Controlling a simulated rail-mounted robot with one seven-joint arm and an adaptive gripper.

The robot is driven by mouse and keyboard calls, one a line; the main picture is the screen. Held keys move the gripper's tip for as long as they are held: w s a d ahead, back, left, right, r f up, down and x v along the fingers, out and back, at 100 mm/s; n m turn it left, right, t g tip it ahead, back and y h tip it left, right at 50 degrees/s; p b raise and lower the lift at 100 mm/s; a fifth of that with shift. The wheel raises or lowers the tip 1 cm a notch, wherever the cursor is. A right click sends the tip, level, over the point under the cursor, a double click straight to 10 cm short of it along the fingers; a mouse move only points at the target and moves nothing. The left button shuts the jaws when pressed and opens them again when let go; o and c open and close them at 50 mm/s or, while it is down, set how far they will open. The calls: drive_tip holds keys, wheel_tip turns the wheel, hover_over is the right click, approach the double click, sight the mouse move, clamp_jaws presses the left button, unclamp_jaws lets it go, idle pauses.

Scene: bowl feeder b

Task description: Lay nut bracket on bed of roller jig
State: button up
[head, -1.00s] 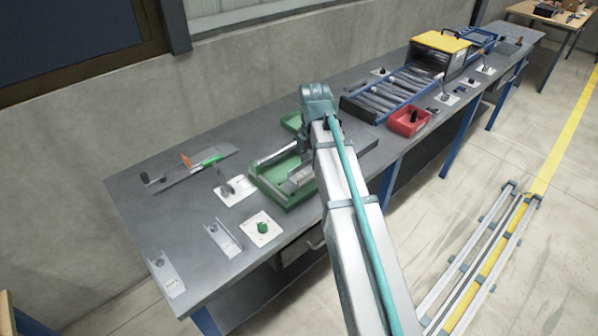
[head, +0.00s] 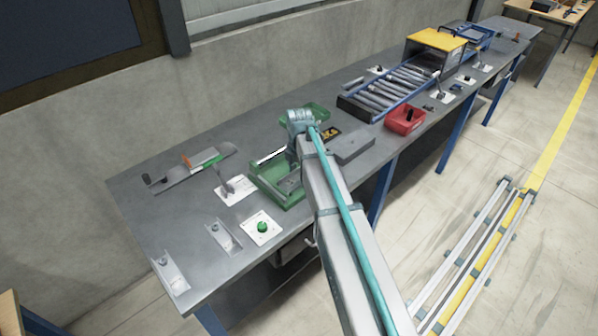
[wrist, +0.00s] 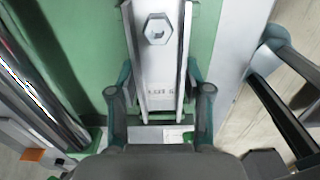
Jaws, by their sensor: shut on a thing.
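The nut bracket (wrist: 160,65), a light grey channel with upturned sides and a hex nut, is between the fingers of my gripper (wrist: 159,92) in the wrist view. The fingers are shut on its side walls. Behind it is the green bed of the roller jig (wrist: 90,25), with shiny dark rollers (wrist: 35,75) at the left. I cannot tell whether the bracket touches the bed. In the head view the green jig (head: 268,188) is on the bench beside my arm, with a grey piece inside. My arm hides the gripper there.
A green push button (head: 262,227) on a white plate is in front of the jig. Two more grey channels (head: 223,237) (head: 172,275) lie at the bench's left end. A lever on a plate (head: 234,188) is left of the jig. A red bin (head: 405,119) and a roller conveyor (head: 385,93) are to the right.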

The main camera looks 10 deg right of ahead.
sight(299, 178)
drive_tip(key=shift+f, duration=0.15)
drive_tip(key=o, duration=1.3)
drive_tip(key=shift+o, duration=0.2)
wheel_tip(299, 178, up, 12)
drive_tip(key=b, duration=0.3)
drive_tip(key=shift+r, duration=0.2)
